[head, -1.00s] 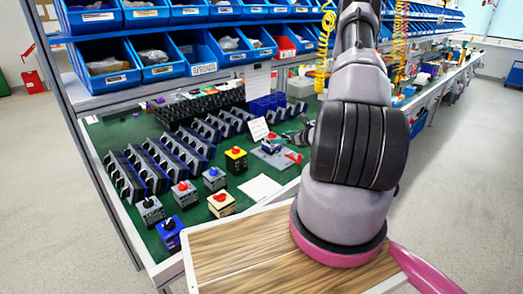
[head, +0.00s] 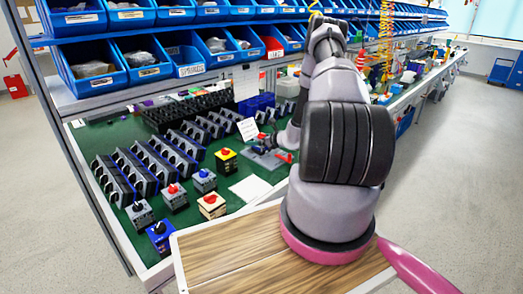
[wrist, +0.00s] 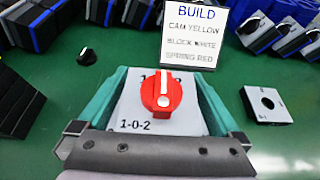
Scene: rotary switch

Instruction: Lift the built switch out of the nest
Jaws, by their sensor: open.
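The built switch shows in the wrist view as a pale plate marked 1-0-2 with a red knob (wrist: 161,94), its white pointer upright in the picture. My gripper (wrist: 160,110) is open, with a teal finger along the left and the right side of the plate. I cannot tell whether the fingers touch it. The switch's lower body and its seat are hidden in the wrist view. In the head view, the switch's red knob (head: 262,136) is small, above the grey nest (head: 268,158), and my gripper (head: 277,140) is at its right, partly unclear.
A BUILD card (wrist: 193,33) stands just behind the switch. A loose black knob (wrist: 87,56) lies to the left and a square plate with a hole (wrist: 266,104) to the right. Several other switches, including a yellow one (head: 226,160), stand at the front left. Racks and bins line the back.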

